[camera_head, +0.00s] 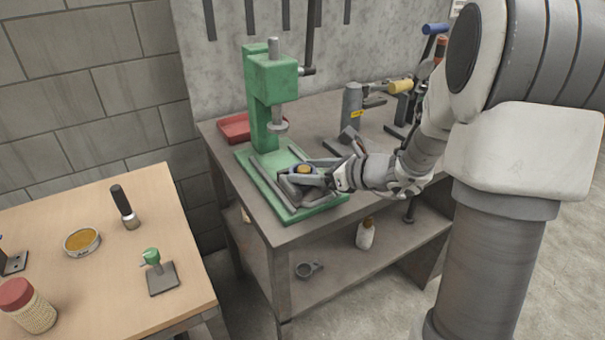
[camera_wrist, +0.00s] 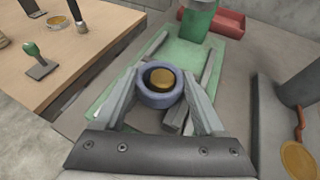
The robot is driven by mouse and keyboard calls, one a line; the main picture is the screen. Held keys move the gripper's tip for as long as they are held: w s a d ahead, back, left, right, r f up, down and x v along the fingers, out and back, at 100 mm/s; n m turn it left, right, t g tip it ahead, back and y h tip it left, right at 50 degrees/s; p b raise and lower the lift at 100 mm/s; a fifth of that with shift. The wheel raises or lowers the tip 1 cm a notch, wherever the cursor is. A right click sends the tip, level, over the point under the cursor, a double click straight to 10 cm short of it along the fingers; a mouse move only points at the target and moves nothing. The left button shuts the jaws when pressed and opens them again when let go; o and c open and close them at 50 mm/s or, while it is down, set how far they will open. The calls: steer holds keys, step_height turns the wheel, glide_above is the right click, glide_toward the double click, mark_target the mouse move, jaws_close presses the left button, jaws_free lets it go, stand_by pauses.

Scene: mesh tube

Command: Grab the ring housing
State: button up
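The ring housing, a blue-grey ring (camera_wrist: 144,98) with a brass-coloured round piece (camera_wrist: 161,78) inside it, lies between the fingertips of my gripper (camera_wrist: 162,92). In the wrist view both fingers appear to touch the ring's sides, one on the left and one on the right. In the head view my gripper (camera_head: 305,174) reaches in from the right over the green base of the press (camera_head: 262,188), and the brass-coloured piece shows between the fingers. The ring's underside is hidden, so I cannot tell whether it rests on anything.
The green press column (camera_head: 259,100) and its ram (camera_head: 278,124) stand just behind my gripper. Grey bars lie on the press base. A red tray (camera_head: 234,128) is behind left, and a grey tool stand (camera_head: 351,108) is to the right. A wooden table (camera_head: 105,285) stands left.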

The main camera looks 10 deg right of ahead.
steer(key=c, duration=1)
jaws_close()
steer(key=shift+r, duration=0.15)
